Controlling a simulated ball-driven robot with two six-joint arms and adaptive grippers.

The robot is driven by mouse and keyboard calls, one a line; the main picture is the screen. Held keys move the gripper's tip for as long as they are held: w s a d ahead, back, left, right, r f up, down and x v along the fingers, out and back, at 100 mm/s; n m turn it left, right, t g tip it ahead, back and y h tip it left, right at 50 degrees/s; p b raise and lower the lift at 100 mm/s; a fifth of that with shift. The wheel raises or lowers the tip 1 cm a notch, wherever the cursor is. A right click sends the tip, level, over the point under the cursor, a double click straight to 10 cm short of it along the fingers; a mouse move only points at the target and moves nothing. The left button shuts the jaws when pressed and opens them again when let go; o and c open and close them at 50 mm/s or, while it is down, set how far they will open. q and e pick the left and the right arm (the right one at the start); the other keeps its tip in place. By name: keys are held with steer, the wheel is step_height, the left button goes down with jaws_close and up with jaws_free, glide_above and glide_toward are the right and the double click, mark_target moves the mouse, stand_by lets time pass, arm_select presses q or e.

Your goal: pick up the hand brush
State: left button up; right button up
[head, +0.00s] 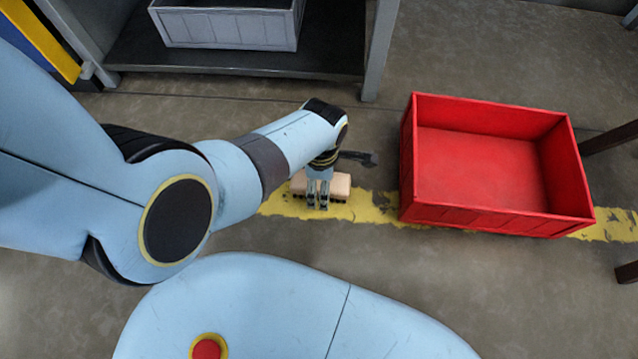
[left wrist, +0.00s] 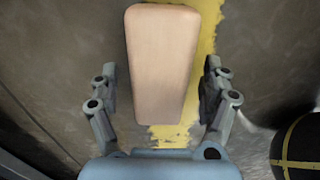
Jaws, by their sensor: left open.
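The hand brush shows as a pale wooden block (head: 341,187) on the floor, over the worn yellow line. Dark bristles show faintly along its lower edge. In the left wrist view its smooth wooden back (left wrist: 162,62) lies lengthwise between the fingers. My left gripper (head: 318,206) points down at the brush and covers part of it in the head view. In the left wrist view the left gripper (left wrist: 160,85) is open, with one finger on each side of the brush and a gap on both sides. My right gripper is not in view.
An empty red crate (head: 490,214) stands on the floor to the right of the brush. A grey bin (head: 228,28) sits on a dark shelf (head: 240,62) at the back. Dark legs stand at the right edge. The floor between brush and crate is clear.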

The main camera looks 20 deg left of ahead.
arm_select(q)
steer(key=c, duration=1.4)
steer(key=shift+r, duration=0.15)
